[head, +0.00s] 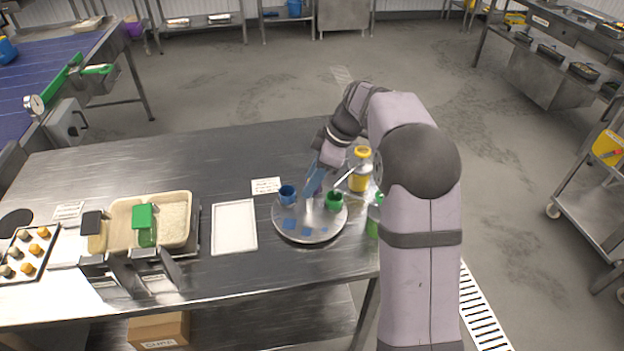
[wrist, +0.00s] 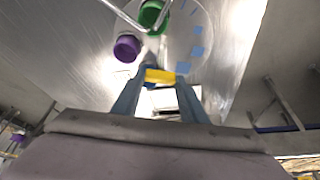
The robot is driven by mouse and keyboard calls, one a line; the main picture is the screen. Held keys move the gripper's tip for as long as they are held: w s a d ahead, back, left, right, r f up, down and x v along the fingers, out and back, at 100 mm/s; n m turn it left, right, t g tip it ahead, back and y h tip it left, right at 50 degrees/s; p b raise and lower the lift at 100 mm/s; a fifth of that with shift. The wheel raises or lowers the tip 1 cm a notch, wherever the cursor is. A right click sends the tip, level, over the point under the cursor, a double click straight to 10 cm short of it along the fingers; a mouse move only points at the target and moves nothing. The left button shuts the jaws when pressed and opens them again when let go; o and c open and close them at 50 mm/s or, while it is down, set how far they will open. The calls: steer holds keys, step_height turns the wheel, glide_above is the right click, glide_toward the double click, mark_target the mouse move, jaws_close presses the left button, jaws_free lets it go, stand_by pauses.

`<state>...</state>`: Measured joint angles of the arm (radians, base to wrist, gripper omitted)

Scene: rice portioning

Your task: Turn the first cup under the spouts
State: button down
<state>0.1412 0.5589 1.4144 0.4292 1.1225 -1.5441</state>
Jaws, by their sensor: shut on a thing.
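A round metal turntable (head: 301,236) with blue square marks stands on the table; its disc also shows in the wrist view (wrist: 208,22). A blue cup (head: 287,193) is at its left and a green cup (head: 333,201) at its right. The wrist view shows a green cup (wrist: 152,14) and a purple cup (wrist: 127,47). Thin metal spouts (head: 346,175) reach in from the right, close above the green cup. My gripper (head: 312,192) is low over the turntable, shut on a small yellow piece (wrist: 160,76); what that belongs to is partly hidden by the fingers.
A yellow-topped bottle (head: 359,170) and a green bottle (head: 374,217) stand right of the turntable, close to my arm. A white tray (head: 234,227) lies to its left, then a rice bin (head: 176,220) with a green-handled tool. The table's back left is clear.

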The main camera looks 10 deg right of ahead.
stand_by(0.5)
steer(key=c, duration=1.1)
jaws_free()
steer(key=b+v, duration=0.1)
steer(key=v, duration=0.6)
steer(key=shift+r, duration=0.2)
steer(key=s+f+m+g+h+p, duration=0.1)
steer(key=s+f+m, duration=0.35)
steer(key=s, duration=0.45)
steer(key=s+f+m+h, duration=0.2)
steer(key=s+f+m, duration=0.25)
steer(key=s, duration=0.45)
steer(key=s+f+m+g+h+p, duration=0.1)
steer(key=s+f+m, duration=0.35)
steer(key=s, duration=0.55)
steer(key=shift+m, duration=0.25)
step_height(320, 180, down, 30)
steer(key=b, duration=3)
steer(key=shift+w+a, duration=0.15)
